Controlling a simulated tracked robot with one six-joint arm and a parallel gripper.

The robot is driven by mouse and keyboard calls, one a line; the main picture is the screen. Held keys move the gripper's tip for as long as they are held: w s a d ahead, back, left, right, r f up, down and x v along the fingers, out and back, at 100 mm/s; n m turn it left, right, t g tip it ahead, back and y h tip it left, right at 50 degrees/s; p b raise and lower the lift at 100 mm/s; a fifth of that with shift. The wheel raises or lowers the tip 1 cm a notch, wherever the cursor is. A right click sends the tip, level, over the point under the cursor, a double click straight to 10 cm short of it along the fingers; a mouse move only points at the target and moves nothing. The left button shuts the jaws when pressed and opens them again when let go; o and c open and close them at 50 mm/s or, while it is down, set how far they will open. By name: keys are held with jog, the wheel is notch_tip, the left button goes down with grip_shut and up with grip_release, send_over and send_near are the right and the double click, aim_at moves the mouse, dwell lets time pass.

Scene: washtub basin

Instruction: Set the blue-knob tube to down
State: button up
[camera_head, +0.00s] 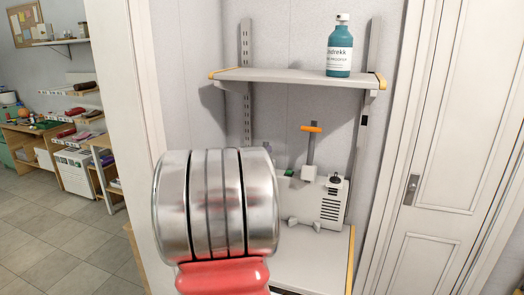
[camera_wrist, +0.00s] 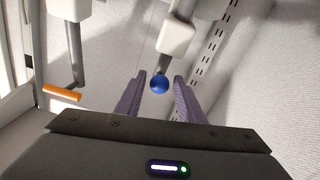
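In the wrist view the blue knob (camera_wrist: 159,84) sits at the end of a short grey tube (camera_wrist: 164,63) that comes out of a white housing (camera_wrist: 177,36). My gripper (camera_wrist: 159,76) is open, with one purple-grey finger on each side of the knob. A gap shows between the knob and each finger, and I see no contact. How deep the knob lies between the fingers is hard to tell. In the head view my metal and red arm hides the blue knob and my gripper.
An orange-handled tube (camera_head: 311,129) stands upright on the white unit (camera_head: 328,204); its orange handle (camera_wrist: 62,92) also shows in the wrist view. A shelf (camera_head: 290,77) with a teal bottle (camera_head: 340,51) is above. A white door (camera_head: 440,130) stands at right.

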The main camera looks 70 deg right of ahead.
jog(key=a, duration=1)
